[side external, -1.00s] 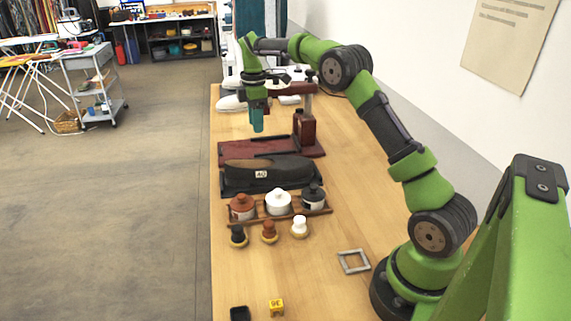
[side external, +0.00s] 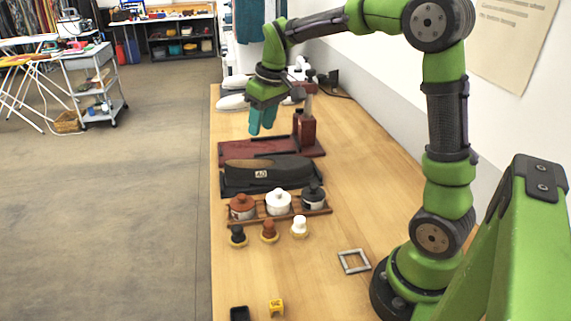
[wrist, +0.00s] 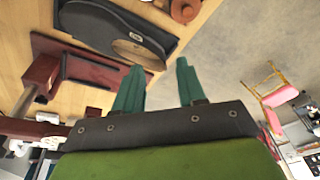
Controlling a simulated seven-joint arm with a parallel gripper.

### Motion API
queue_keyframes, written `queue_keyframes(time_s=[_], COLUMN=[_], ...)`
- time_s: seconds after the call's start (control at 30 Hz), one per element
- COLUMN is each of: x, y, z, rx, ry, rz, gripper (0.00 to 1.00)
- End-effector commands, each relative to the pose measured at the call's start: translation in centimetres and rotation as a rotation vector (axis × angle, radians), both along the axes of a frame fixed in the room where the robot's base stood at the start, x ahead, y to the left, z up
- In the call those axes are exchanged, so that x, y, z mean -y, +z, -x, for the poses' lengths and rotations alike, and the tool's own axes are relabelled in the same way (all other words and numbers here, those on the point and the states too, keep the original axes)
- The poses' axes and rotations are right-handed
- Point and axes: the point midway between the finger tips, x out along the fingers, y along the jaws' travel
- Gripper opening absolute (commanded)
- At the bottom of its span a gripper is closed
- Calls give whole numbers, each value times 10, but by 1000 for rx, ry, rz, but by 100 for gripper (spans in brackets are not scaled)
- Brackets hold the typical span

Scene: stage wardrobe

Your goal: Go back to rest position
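My gripper (side external: 262,121) hangs over the far part of the wooden table (side external: 345,190), above the dark red stand, with its teal fingers pointing down. In the wrist view my gripper (wrist: 156,90) shows its two teal fingers spread apart with nothing between them. The gripper is open and empty. My green arm reaches from its base at the near right, with the elbow raised high and the forearm stretching toward the far left.
Below the gripper are a dark red stand (side external: 307,132) and a black shoe form (side external: 262,173). Nearer are several jars, including a white jar (side external: 278,202), and brushes. A grey square frame (side external: 353,262) and yellow block (side external: 276,308) lie near. The table's right side is mostly clear.

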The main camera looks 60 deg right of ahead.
Motion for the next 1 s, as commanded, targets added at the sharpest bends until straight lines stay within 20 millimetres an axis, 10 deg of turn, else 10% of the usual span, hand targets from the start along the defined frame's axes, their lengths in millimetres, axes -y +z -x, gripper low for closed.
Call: queue_keyframes(time_s=[0.5,1.0], x=[-101,-112], y=[8,21], z=[171,189], rx=[292,372], ry=[-315,-263], rz=[-232,-252], gripper=[40,40])
